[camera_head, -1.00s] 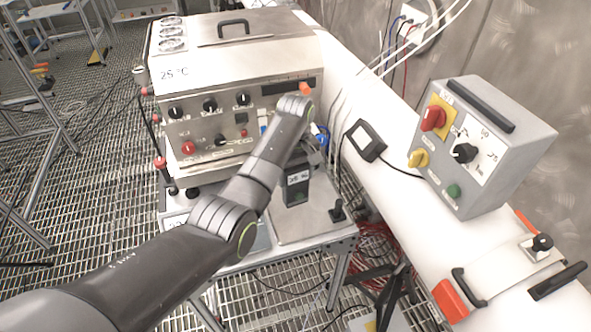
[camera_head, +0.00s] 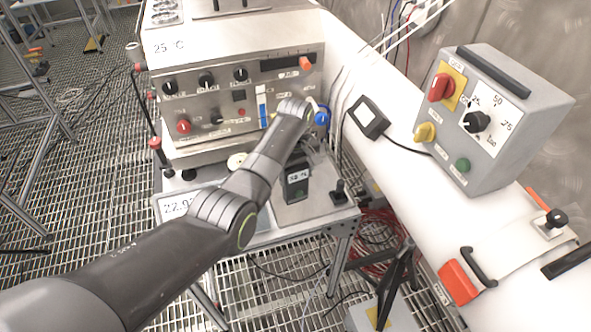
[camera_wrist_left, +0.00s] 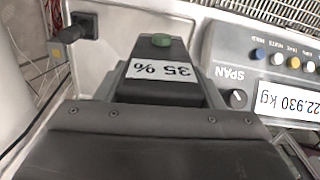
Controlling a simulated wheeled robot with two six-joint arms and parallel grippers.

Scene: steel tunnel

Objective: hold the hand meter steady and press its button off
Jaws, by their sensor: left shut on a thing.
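The hand meter (camera_head: 296,190) is a dark, upright box on the metal bench top, with a small light display on its upper part. In the left wrist view the meter (camera_wrist_left: 160,88) shows upside down, with a white label reading 35 % and a green button (camera_wrist_left: 162,40). I cannot tell whether the button is pressed in. My left gripper (camera_head: 302,153) is at the meter, behind its display side, and is shut on it. Its fingertips are mostly hidden by the arm and the meter. My right gripper is in neither view.
A steel control cabinet (camera_head: 205,125) stands behind the meter. A scale display (camera_head: 176,206) is to the left and a small black joystick (camera_head: 338,192) to the right. A grey switch box (camera_head: 505,115) sits on the white pipe (camera_head: 395,165). Bare bench lies before the meter.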

